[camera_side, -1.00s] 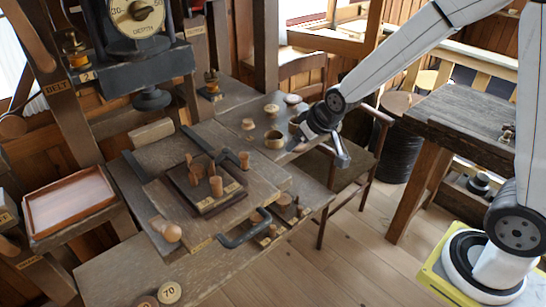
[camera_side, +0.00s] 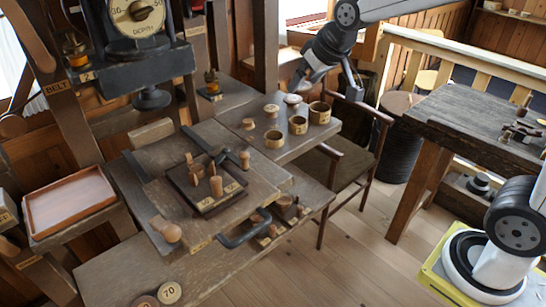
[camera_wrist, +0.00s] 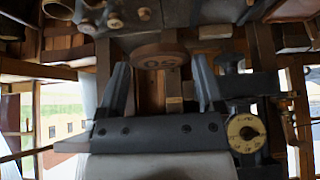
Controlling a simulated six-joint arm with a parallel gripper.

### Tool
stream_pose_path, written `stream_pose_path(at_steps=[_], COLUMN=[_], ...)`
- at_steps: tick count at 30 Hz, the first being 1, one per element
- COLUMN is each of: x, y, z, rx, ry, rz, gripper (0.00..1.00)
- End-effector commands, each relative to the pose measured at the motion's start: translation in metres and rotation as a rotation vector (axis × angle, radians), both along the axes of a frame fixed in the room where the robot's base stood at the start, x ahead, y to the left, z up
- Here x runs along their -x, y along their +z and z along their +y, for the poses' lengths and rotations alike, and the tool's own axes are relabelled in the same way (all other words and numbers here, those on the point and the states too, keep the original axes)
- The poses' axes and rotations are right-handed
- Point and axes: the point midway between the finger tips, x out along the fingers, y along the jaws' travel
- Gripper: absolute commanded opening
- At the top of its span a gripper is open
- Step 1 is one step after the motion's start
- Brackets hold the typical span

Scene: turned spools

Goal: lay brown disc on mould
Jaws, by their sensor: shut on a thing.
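My gripper (camera_side: 324,84) is high above the back right of the bench, well away from the dark square board (camera_side: 207,207). In the wrist view, a round brown disc (camera_wrist: 160,60) with a number on its face sits between the tips of my gripper (camera_wrist: 160,66). My gripper is shut on it. In the side view I cannot make the held disc out. The dark square board has several upright wooden pegs (camera_side: 215,187) and a small number label; it may be the mould, but I cannot be sure.
Wooden rings (camera_side: 319,113) and mushroom-shaped pieces (camera_side: 292,100) stand on the back right shelf. A pale disc marked 70 (camera_side: 169,292) lies at the front beside a darker disc (camera_side: 144,302). A press (camera_side: 150,72) overhangs the back left. An empty tray (camera_side: 68,205) sits left.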

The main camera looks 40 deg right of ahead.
Motion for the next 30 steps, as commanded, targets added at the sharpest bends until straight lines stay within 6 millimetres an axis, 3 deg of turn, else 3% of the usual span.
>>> stream_pose_path(at_steps=[17, 30], x=[-0.006, -0.010], y=[-0.008, -0.009], z=[0.042, 0.092], rx=[-0.005, -0.007], ry=[0.368, 0.795], rz=[0.001, 0.000], gripper=[0.32, 0.32])
